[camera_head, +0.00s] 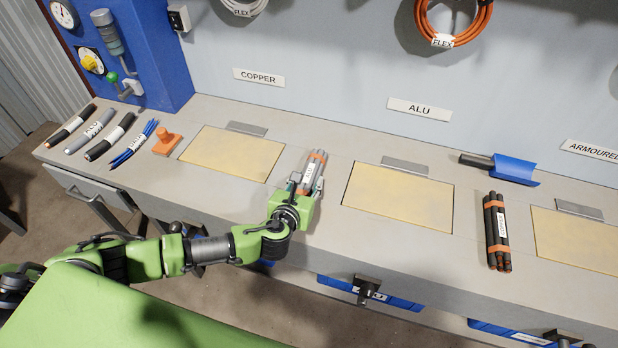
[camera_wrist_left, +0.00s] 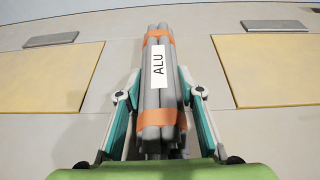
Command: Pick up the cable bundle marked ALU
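The ALU bundle (camera_head: 314,168) is several grey cables with orange bands and a white ALU label. It lies on the bench between two yellow panels, pointing away from me. In the left wrist view the bundle (camera_wrist_left: 158,100) runs up the middle with its label readable. My left gripper (camera_head: 305,186) is at the bundle's near end. In the wrist view the fingers of my left gripper (camera_wrist_left: 160,80) stand on either side of the bundle, close to it, with narrow gaps showing. My right gripper is not in view.
Yellow panels (camera_head: 235,153) and (camera_head: 398,197) flank the bundle. A black bundle with orange bands (camera_head: 497,232) and a blue scoop (camera_head: 513,169) lie to the right. Several cable pieces (camera_head: 97,135) and an orange stamp-like object (camera_head: 167,143) lie left. The wall (camera_head: 330,60) rises behind.

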